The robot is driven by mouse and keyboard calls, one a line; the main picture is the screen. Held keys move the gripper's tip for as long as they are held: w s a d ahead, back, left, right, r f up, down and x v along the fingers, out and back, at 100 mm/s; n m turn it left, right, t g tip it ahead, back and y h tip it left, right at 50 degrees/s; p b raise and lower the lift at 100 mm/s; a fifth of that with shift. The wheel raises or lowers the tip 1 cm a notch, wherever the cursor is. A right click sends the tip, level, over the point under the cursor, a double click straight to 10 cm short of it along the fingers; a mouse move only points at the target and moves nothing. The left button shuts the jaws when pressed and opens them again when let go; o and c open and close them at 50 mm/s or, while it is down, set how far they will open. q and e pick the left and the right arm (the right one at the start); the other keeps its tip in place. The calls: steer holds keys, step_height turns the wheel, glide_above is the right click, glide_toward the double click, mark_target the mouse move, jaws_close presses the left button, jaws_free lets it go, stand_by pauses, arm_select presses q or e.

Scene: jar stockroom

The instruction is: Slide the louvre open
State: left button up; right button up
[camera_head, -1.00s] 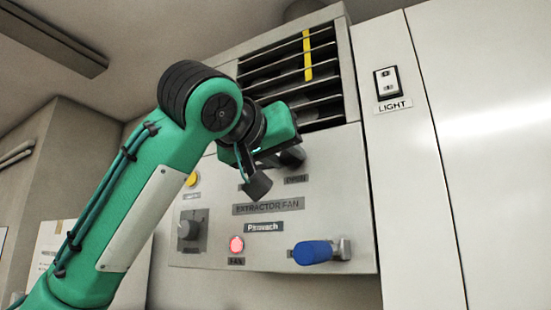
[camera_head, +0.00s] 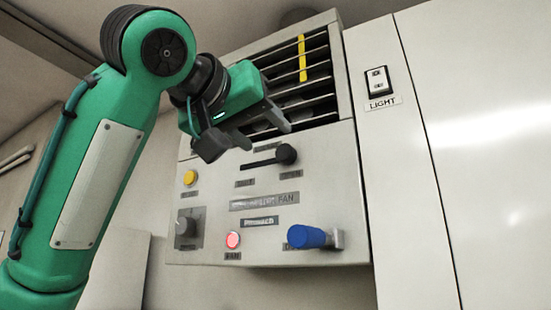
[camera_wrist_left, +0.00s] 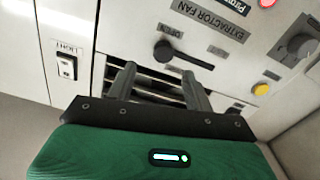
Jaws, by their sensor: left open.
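The louvre slider knob (camera_head: 286,154) is black and sits at the right end of its dark slot, above the OPEN label (camera_head: 290,174). The SHUT label is below the slot's left end. The knob also shows in the left wrist view (camera_wrist_left: 163,50), beside OPEN. The louvre (camera_head: 291,75) above has dark gaps between its slats and a yellow strip. My left gripper (camera_head: 258,132) is open and empty, up and left of the knob in the head view and apart from it. Its fingers (camera_wrist_left: 159,74) show in the left wrist view. My right gripper is out of view.
The extractor fan panel also carries a yellow button (camera_head: 190,178), a grey dial (camera_head: 186,228), a lit red button (camera_head: 233,239) and a blue handle (camera_head: 308,237). A light switch (camera_head: 376,82) is on the wall panel to the right.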

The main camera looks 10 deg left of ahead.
arm_select(q)
steer(key=b+v, duration=0.1)
steer(key=v, duration=0.5)
steer(key=shift+b, duration=0.4)
steer(key=shift+s, duration=0.1)
